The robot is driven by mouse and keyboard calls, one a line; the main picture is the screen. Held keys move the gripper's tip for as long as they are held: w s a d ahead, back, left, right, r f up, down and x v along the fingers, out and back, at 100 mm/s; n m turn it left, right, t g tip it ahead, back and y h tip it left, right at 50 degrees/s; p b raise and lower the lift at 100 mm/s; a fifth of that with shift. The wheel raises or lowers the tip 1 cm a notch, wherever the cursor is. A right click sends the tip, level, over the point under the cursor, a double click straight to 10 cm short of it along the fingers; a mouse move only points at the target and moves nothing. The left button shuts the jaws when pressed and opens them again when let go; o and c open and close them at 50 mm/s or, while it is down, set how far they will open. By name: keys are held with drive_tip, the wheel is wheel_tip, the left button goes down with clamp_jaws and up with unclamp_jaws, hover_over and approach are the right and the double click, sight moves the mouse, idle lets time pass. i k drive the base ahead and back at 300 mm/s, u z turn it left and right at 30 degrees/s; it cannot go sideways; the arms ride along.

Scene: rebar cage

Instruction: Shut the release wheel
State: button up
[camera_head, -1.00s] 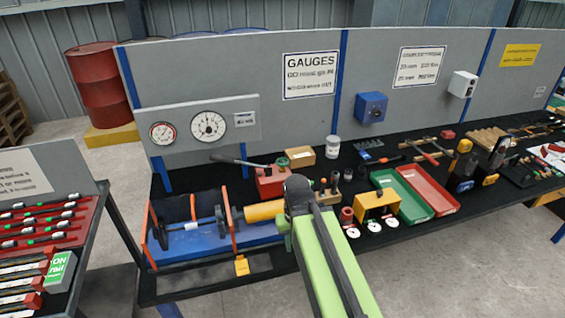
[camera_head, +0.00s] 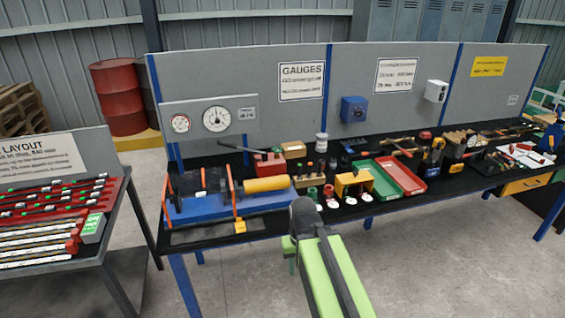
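A red hand pump (camera_head: 268,164) with a long dark lever (camera_head: 236,147) stands on the black bench, below the gauge panel. A small green part (camera_head: 277,151) at its back right looks like the release wheel. It is too small to tell how far it is turned. My green arm with its dark joint rises in front of the bench, to the right of and nearer than the pump. My gripper does not show; it is hidden behind or below the arm. Nothing of mine visibly touches the pump.
A blue test rig (camera_head: 225,207) with an orange cylinder (camera_head: 266,184) stands in front of the pump. A yellow block (camera_head: 354,183), a green tray (camera_head: 371,181) and a red tray (camera_head: 401,175) are to the right. A tool table (camera_head: 62,215) stands left; floor in front is clear.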

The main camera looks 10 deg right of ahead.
sight(277, 149)
drive_tip(key=u, duration=0.55)
drive_tip(key=k, duration=0.15)
drive_tip(key=z, duration=0.95)
drive_tip(key=i, duration=1.45)
drive_tip(key=u, duration=0.55)
